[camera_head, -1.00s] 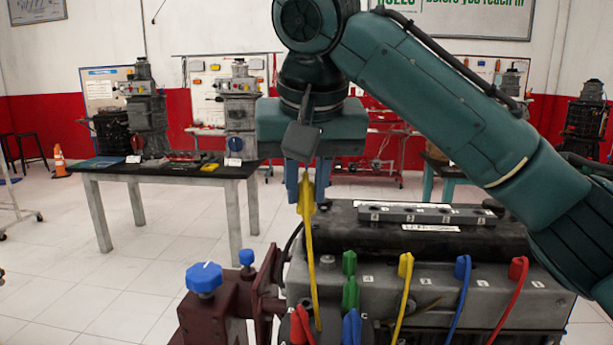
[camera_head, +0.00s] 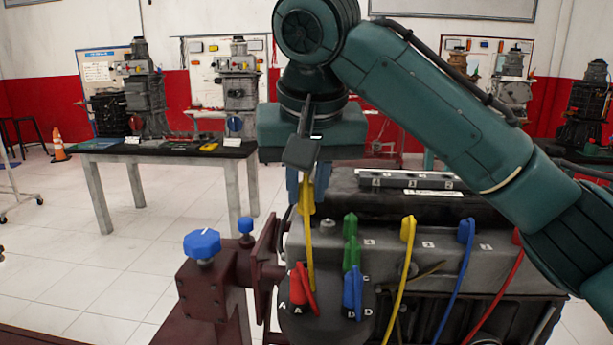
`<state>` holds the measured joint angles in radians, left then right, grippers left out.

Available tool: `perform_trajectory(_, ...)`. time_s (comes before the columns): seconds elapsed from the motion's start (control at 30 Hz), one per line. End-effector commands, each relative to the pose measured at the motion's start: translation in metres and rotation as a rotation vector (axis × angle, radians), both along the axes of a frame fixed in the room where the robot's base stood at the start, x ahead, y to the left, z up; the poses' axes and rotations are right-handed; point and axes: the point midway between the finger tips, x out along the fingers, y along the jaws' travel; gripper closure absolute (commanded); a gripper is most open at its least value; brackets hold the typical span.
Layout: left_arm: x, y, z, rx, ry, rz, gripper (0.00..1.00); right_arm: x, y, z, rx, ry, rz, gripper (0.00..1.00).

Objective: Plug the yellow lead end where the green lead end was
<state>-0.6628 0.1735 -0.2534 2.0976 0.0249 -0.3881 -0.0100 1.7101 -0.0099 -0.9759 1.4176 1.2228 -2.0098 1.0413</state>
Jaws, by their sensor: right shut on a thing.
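My right gripper (camera_head: 306,190) is shut on the yellow lead end (camera_head: 307,203), above the near left part of the engine (camera_head: 440,255). The yellow lead hangs from it towards a dark round cap (camera_head: 325,325) lettered A, B, C and D. A red lead end (camera_head: 302,290) is by A and a blue one (camera_head: 352,292) by D. A green lead end (camera_head: 351,255) is near C, with another green end (camera_head: 350,226) just behind it on the engine. Whether the green ends are seated is unclear. My left gripper is out of view.
Further yellow (camera_head: 408,229), blue (camera_head: 466,232) and red lead ends stand along the engine top at right. A maroon stand with a blue knob (camera_head: 202,244) is left of the cap. A table (camera_head: 165,150) stands behind, with clear floor before it.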

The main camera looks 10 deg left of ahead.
Motion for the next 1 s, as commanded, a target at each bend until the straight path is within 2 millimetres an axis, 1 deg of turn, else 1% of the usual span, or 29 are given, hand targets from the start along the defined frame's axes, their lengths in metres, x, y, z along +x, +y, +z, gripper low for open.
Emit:
perform_trajectory(0.03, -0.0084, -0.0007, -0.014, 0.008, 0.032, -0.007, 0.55, 0.0, -0.0001, -0.0054, 0.0, 0.0, 0.0, 1.0)
perform_trajectory(0.2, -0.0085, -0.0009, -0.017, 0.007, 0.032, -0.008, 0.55, -0.0002, 0.0, -0.0113, 0.001, 0.0, 0.001, 1.0)
perform_trajectory(0.53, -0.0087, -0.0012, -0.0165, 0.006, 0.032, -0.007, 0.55, -0.0001, 0.0, -0.0114, 0.0, 0.0, 0.001, 1.0)
perform_trajectory(0.8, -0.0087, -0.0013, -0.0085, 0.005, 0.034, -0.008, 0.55, -0.0002, 0.0, -0.01, 0.0, 0.0, 0.0, 1.0)
perform_trajectory(1.0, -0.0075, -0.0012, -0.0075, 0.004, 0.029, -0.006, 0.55, -0.0001, 0.0, -0.0109, 0.0, -0.001, 0.0, 1.0)
